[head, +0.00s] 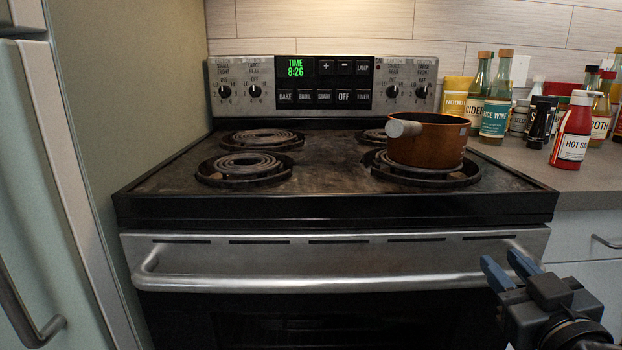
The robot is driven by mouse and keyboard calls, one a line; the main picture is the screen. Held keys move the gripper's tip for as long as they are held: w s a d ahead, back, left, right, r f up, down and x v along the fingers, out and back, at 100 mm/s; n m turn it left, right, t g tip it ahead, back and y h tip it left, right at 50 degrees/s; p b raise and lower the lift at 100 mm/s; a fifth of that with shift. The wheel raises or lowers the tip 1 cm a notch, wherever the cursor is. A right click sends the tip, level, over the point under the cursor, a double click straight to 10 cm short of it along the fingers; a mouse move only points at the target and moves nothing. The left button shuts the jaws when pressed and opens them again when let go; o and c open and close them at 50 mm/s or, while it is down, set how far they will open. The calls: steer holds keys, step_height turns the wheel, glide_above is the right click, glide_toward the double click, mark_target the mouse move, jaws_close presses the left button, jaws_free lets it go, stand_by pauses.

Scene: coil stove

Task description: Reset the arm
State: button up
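My gripper (510,272) is at the lower right of the head view, in front of the stove's oven handle. Its two blue fingers are apart, with nothing seen between them. The rest of my arm runs out of the picture at the lower right corner. A copper-coloured pot (428,142) stands upright on the front right coil burner, apart from my gripper. The pot's short handle points left.
The coil stove (310,180) has bare left burners and a steel oven handle (320,283) across its front. Bottles, including a red hot sauce bottle (572,133), crowd the right counter (575,180). A pale fridge door (40,190) stands at left.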

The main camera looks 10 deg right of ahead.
steer(key=s+a+f+m+g+y, duration=0.1)
steer(key=s+a+f+m+g, duration=0.1)
steer(key=s+a+f, duration=1)
steer(key=s+a+f+n+y, duration=0.1)
steer(key=s+a+n+y, duration=0.2)
steer(key=s, duration=1.7)
step_height(320, 180, up, 18)
steer(key=p, duration=1.8)
steer(key=shift+d+m+g+y+p, duration=0.15)
steer(key=shift+m+g+y+p, duration=0.15)
steer(key=shift+m+g+y, duration=0.1)
steer(key=shift+r, duration=0.1)
